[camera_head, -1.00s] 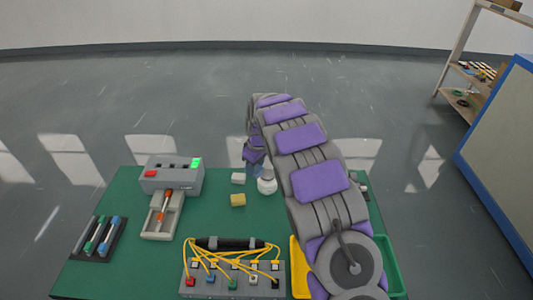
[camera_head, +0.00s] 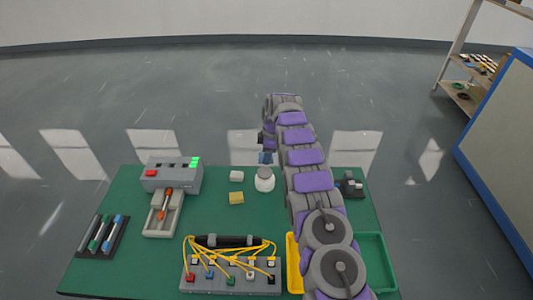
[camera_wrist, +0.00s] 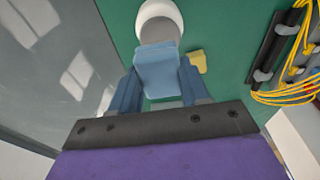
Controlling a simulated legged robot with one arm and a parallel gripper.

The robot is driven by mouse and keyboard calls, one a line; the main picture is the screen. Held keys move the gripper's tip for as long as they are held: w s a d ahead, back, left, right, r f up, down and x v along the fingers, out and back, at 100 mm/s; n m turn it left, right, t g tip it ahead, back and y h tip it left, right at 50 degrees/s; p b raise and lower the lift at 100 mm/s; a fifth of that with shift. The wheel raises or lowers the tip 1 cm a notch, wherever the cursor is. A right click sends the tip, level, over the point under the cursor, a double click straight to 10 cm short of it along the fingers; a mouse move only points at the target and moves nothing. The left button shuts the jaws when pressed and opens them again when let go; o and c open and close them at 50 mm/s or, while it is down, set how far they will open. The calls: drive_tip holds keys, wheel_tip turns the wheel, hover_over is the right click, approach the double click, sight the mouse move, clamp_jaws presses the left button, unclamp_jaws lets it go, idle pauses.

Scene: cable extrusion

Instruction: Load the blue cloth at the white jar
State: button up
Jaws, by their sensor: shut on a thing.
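The blue cloth (camera_wrist: 157,72) is a folded pale-blue block held between the two fingers of my gripper (camera_wrist: 157,85) in the wrist view. In the head view the blue cloth (camera_head: 265,158) shows small below my gripper (camera_head: 266,146), above the table's far edge and just behind the white jar. The white jar (camera_head: 264,180) stands upright on the green table, with a grey top. In the wrist view the white jar (camera_wrist: 160,12) is just beyond the cloth, which overlaps its near side in the picture. I cannot tell whether they touch.
A white block (camera_head: 236,176) and a yellow block (camera_head: 236,198) sit left of the jar. A grey device (camera_head: 172,175), a dark rack (camera_head: 101,236) and a yellow-cabled box (camera_head: 230,277) stand on the table (camera_head: 130,205). Yellow and green trays (camera_head: 385,262) lie at right.

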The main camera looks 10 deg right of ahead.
drive_tip(key=shift+f, duration=0.1)
drive_tip(key=shift+a+f, duration=0.6)
drive_tip(key=shift+f, duration=0.15)
drive_tip(key=f, duration=0.2)
drive_tip(key=d+f+b, duration=0.1)
drive_tip(key=f, duration=0.1)
drive_tip(key=shift+a+f, duration=0.1)
drive_tip(key=shift+f, duration=0.15)
drive_tip(key=shift+a, duration=0.25)
drive_tip(key=shift+d, duration=0.25)
drive_tip(key=shift+a+f, duration=0.15)
drive_tip(key=shift+f, duration=0.05)
